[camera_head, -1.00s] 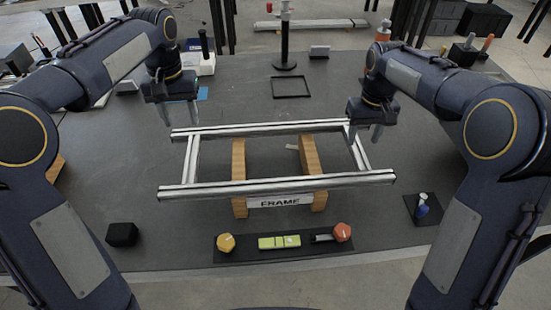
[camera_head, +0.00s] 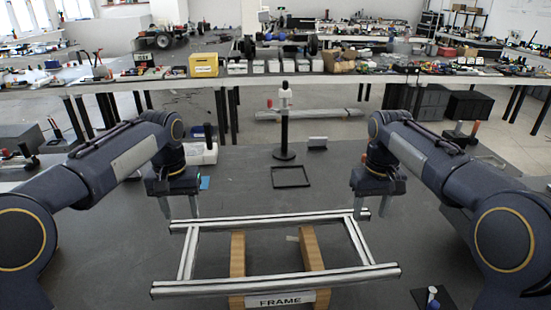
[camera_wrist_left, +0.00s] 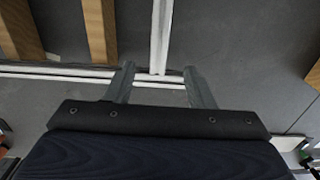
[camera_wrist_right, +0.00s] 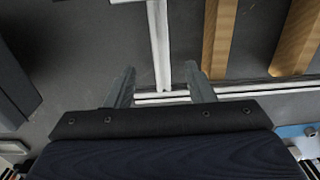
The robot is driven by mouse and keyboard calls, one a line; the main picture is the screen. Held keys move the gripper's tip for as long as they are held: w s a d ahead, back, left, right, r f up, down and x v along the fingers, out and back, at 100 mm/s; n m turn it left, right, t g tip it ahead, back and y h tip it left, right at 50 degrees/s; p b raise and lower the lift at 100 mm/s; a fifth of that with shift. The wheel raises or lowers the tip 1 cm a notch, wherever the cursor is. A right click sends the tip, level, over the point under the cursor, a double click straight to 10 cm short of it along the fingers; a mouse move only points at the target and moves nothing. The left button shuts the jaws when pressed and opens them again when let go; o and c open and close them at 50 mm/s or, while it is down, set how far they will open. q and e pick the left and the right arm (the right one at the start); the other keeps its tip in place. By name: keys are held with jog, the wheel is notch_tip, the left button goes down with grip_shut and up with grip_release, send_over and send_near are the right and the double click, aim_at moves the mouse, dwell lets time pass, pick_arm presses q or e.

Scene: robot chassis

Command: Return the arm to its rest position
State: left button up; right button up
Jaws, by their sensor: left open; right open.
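A silver metal frame (camera_head: 275,278) rests on two wooden blocks (camera_head: 311,250) on the dark table, with a white FRAME label (camera_head: 280,299) at its near side. My left gripper (camera_head: 180,207) is open above the frame's far left corner. In the left wrist view, its fingers (camera_wrist_left: 161,86) are apart with the frame bars seen between and beyond them. My right gripper (camera_head: 374,206) is open near the frame's far right corner. In the right wrist view, its fingers (camera_wrist_right: 160,84) are apart around the line of a bar. I cannot tell whether they touch it. Neither gripper holds anything.
A black stand (camera_head: 284,135) and a thin black square outline (camera_head: 291,177) lie beyond the frame. A small grey block (camera_head: 317,142) is beside the stand. A white device (camera_head: 199,150) stands at the back left. A cluttered bench (camera_head: 300,75) spans the background.

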pick_arm(q)
jog(key=s+a+r+t+h+p, duration=0.2)
jog(key=s+r+t, duration=0.15)
jog(key=s, duration=1.15)
pick_arm(e)
jog(key=s+d+r+m+t+y, duration=0.1)
jog(key=s+d+r+t+y, duration=0.15)
jog(key=s, duration=1.25)
pick_arm(q)
jog(key=s+d+f+t+h, duration=0.1)
jog(key=s+f, duration=0.2)
jog(key=s, duration=0.4)
jog(key=s+d+f+t, duration=0.1)
jog(key=s+d+f, duration=0.1)
jog(key=s, duration=0.5)
jog(key=shift+s+d+f+n+h+p, duration=0.25)
jog(key=shift+f+n+h+p, duration=0.1)
jog(key=shift+f+n+h, duration=0.1)
pick_arm(e)
jog(key=s+a+f+t, duration=0.1)
jog(key=s+a+f, duration=0.1)
jog(key=s, duration=0.5)
jog(key=s+a+f+m+t+y, duration=0.1)
jog(key=s+a+f+t, duration=0.1)
jog(key=s, duration=0.5)
jog(key=shift+s+f+m, duration=0.2)
jog(key=shift+f+m, duration=0.1)
jog(key=shift+f, duration=0.15)
